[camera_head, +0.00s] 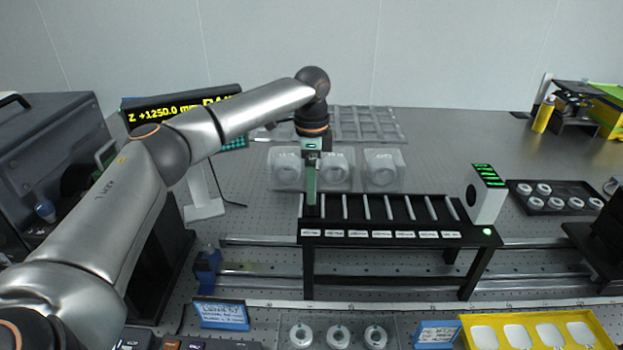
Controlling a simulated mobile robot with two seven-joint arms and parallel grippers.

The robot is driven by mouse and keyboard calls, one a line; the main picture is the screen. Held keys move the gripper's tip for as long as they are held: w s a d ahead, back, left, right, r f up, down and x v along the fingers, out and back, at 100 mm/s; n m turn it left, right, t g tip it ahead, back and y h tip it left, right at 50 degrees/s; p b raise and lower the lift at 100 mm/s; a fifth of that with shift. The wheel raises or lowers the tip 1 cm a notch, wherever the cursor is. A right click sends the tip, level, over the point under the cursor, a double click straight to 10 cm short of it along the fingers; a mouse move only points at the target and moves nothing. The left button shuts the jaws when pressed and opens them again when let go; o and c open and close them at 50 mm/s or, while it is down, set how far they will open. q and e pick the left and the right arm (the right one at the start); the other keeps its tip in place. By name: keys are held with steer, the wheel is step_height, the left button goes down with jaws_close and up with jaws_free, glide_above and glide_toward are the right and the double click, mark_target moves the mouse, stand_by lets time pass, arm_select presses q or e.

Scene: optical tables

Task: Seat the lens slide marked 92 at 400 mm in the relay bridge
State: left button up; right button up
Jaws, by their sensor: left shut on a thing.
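The black relay bridge (462,236) stands in the middle of the table, with a row of light bars across its top and several white labels along its front edge. My left gripper (311,188) points straight down at the bridge's left end. It is shut on a narrow thing that I take to be a lens slide. The held thing is mostly hidden by the fingers, and no marking on it can be read. Its lower end is at the bridge top near the leftmost label; I cannot tell whether it touches. My right gripper is not in view.
Clear holders with round lenses (384,168) stand behind the bridge. A box with green lit lines (487,193) stands at its right end. Rails (260,268) run beneath. In front are white round parts (337,336), blue-framed cards (221,314) and a yellow tray (471,322).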

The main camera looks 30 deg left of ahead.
arm_select(q)
steer(key=shift+f, duration=0.15)
stand_by(0.3)
steer(key=o, duration=1.3)
steer(key=shift+c, duration=0.2)
steer(key=shift+r, duration=5)
